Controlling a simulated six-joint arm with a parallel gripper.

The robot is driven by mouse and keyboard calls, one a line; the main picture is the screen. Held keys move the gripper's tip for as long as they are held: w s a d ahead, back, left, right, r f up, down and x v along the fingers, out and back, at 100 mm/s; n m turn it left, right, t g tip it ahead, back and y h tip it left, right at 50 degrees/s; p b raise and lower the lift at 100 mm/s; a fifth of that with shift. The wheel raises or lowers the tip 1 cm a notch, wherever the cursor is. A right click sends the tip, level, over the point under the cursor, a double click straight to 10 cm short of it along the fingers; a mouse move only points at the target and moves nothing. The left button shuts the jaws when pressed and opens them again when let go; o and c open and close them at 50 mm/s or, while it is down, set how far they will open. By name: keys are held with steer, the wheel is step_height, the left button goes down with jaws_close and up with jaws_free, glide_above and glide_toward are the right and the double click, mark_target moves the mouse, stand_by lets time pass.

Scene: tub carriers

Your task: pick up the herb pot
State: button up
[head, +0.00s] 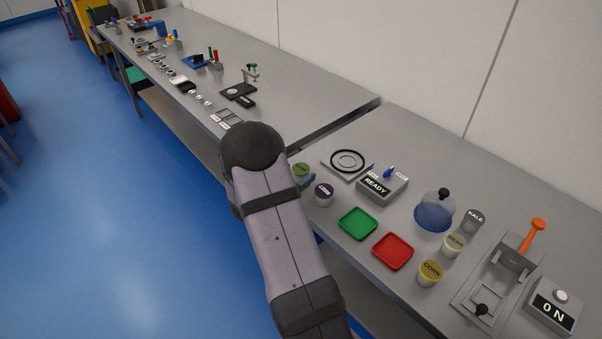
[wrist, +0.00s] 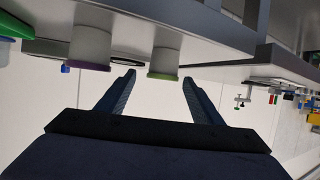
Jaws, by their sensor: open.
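A small pot with a green lid (head: 303,169) stands at the near left edge of the right-hand bench. Its lid lettering is too small to read, so I take it as the herb pot by its green lid only. The wrist view is upside down; there the green-lidded pot (wrist: 164,62) shows pale-sided between the lines of my two fingers. My gripper (wrist: 160,77) is open and empty, with its fingertips apart from the pot. In the head view my arm hides most of the gripper.
A purple-lidded pot (head: 324,192) stands close beside the green-lidded one. Nearby are a plate with a black ring (head: 347,160), a READY box (head: 382,186), a green tray (head: 358,223) and a red tray (head: 393,250). Kale, bean and corn pots (head: 430,273) stand farther right.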

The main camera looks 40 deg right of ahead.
mark_target(299, 170)
steer(key=shift+w+p+x, duration=0.2)
steer(key=shift+p+x, duration=0.65)
steer(key=shift+x, duration=1.7)
steer(key=shift+a, duration=0.15)
steer(key=c, duration=1.1)
